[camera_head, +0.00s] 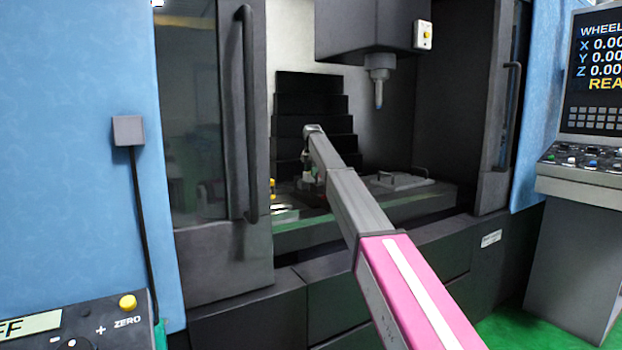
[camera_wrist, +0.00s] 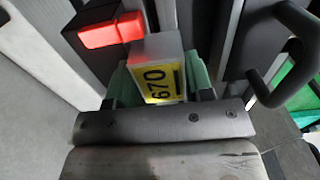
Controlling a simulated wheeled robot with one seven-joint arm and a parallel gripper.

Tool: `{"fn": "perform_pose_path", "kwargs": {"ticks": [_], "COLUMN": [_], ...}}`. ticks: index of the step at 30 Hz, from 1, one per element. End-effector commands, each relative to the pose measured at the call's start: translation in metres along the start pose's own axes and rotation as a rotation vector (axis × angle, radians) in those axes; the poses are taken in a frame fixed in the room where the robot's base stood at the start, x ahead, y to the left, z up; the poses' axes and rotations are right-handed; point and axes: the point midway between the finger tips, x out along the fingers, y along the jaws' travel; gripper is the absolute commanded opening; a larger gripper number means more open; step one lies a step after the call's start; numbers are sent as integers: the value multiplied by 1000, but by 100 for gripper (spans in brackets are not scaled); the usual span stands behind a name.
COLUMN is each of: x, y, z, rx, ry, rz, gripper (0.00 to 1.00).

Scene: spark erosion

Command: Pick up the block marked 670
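The block marked 670 (camera_wrist: 158,55) is grey with a yellow label and black digits. In the wrist view it sits between the green finger pads of my gripper (camera_wrist: 160,88), one pad close along each side. I cannot tell whether both pads press on it. The label faces the wrist camera and its lower end is near the gripper body. In the head view my gripper (camera_head: 312,180) is inside the machine's open bay, low over the work area, and the block cannot be made out there.
In the wrist view a black box with a glowing red face (camera_wrist: 112,33) is close left of the block, and a dark curved handle (camera_wrist: 265,85) is at the right. In the head view a spindle (camera_head: 379,85) hangs right of my arm. Door frames flank the bay.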

Motion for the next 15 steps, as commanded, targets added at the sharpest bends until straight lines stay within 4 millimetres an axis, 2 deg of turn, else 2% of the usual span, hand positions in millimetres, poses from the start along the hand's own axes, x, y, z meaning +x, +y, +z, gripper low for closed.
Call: {"fn": "perform_pose_path", "kwargs": {"ticks": [10,15], "x": [-1,-9], "y": [0,1], "z": [0,0], "rx": [0,0], "ry": [0,0], "rz": [0,1], "gripper": [15,15]}}
